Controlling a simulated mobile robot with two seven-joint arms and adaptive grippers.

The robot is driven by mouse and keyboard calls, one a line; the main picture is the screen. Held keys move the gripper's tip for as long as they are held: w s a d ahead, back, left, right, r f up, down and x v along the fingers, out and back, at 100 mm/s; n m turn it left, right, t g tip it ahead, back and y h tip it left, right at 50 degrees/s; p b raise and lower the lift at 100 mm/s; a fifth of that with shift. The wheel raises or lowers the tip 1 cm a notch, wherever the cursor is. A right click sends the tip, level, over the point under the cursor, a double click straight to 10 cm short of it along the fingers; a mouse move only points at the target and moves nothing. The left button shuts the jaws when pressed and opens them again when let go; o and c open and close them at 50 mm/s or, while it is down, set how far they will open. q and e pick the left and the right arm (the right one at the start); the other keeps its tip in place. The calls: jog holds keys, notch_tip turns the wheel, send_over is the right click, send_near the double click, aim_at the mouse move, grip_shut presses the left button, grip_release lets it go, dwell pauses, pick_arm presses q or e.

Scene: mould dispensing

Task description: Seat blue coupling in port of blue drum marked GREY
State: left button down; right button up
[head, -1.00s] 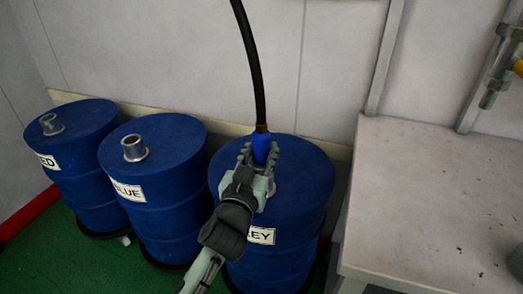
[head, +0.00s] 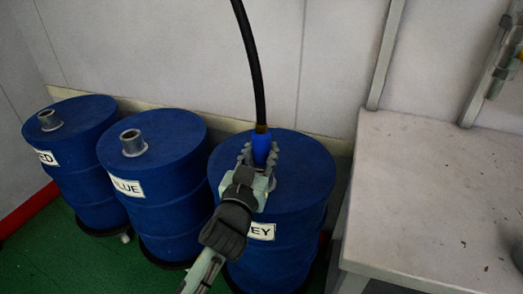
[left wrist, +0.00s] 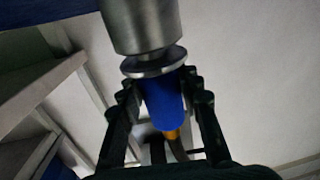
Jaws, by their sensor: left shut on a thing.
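The blue coupling (head: 261,146) hangs on a black hose above the top of the blue drum marked GREY (head: 303,185), whose label is partly covered by my arm. My left gripper (head: 260,158) is shut on the coupling. In the left wrist view, the coupling (left wrist: 163,100) shows between the fingers (left wrist: 158,92), with a metal flange and a wider metal cylinder (left wrist: 143,24) in line with it. The drum's port is hidden behind my gripper in the head view. I cannot tell how far the coupling is into it. My right gripper is not in view.
Two more blue drums, marked BLUE (head: 165,190) and RED (head: 85,180), stand to the left with bare metal ports on top. A pale bench (head: 430,190) stands close on the right. The wall (head: 180,50) is behind.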

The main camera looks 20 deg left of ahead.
pick_arm(q)
jog(key=shift+f, duration=0.2)
jog(key=shift+f+b, duration=0.25)
jog(key=shift+b, duration=0.1)
dwell(0.4)
jog(key=c, duration=1)
grip_release()
jog(key=s, duration=1.2)
jog(key=shift+d, duration=0.35)
